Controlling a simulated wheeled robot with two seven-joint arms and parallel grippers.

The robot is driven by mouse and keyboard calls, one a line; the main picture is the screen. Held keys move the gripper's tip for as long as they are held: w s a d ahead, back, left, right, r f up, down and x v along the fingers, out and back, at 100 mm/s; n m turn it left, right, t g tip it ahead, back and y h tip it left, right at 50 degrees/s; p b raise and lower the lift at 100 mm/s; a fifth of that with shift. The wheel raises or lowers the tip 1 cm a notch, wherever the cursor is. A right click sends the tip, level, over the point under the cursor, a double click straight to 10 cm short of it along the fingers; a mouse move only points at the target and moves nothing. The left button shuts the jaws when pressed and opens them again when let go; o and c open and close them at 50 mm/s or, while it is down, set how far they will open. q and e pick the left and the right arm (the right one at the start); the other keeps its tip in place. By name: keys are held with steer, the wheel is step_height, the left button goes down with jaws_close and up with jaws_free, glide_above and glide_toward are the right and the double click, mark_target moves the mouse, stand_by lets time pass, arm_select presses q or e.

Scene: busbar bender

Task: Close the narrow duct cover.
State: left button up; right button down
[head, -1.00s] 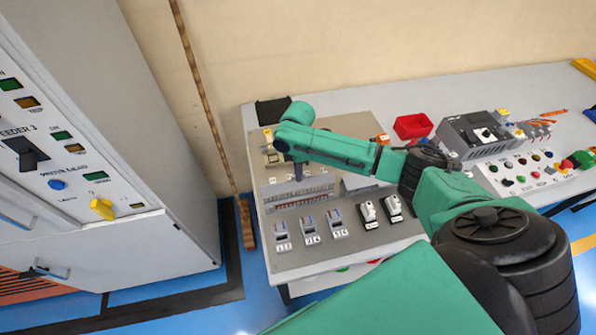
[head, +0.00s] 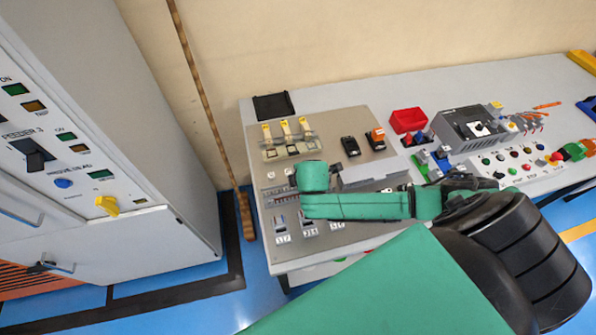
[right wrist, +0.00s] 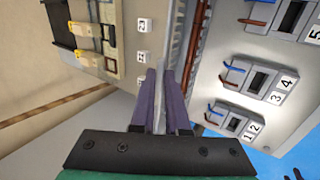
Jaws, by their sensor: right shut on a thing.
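My right gripper (right wrist: 159,78) is in the right wrist view, its two purple fingers shut on a thin grey edge that appears to be the narrow duct cover (right wrist: 161,40). The cover runs away from the fingers beside an open channel with reddish-brown wires (right wrist: 178,35). In the head view my green right wrist hides the fingers and most of the cover. The slotted duct strip (head: 271,200) shows just left of the wrist, on the panel board. How far the cover stands open cannot be told. My left gripper is not in view.
Numbered breakers stand in front of the duct; they show in the right wrist view (right wrist: 254,78). Yellow-tipped switches (head: 286,130) stand behind it. A grey raised block (head: 366,176) lies to the right. A red bin (head: 407,120) is farther back.

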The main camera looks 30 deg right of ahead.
steer(key=s+f+t+h+b, duration=0.1)
steer(key=t+b, duration=0.2)
steer(key=b, duration=0.1)
steer(key=s+f+t+b, duration=0.1)
steer(key=f+t+b, duration=0.1)
steer(key=b, duration=0.3)
steer(key=s+a+f+t+h+b, duration=0.1)
steer(key=s+f+t+b, duration=0.1)
steer(key=b, duration=0.3)
steer(key=shift+s+t+h, duration=0.1)
steer(key=shift+t+h, duration=0.2)
steer(key=shift+t, duration=0.6)
steer(key=shift+s+b, duration=0.1)
steer(key=shift+b, duration=0.5)
steer(key=shift+s+a+f+b, duration=0.1)
steer(key=shift+s+f+b, duration=0.1)
steer(key=shift+f+b, duration=0.6)
steer(key=shift+b, duration=0.05)
steer(key=shift+s+f, duration=0.15)
steer(key=shift+f, duration=0.05)
steer(key=c, duration=0.9)
jaws_free()
steer(key=shift+r, duration=0.1)
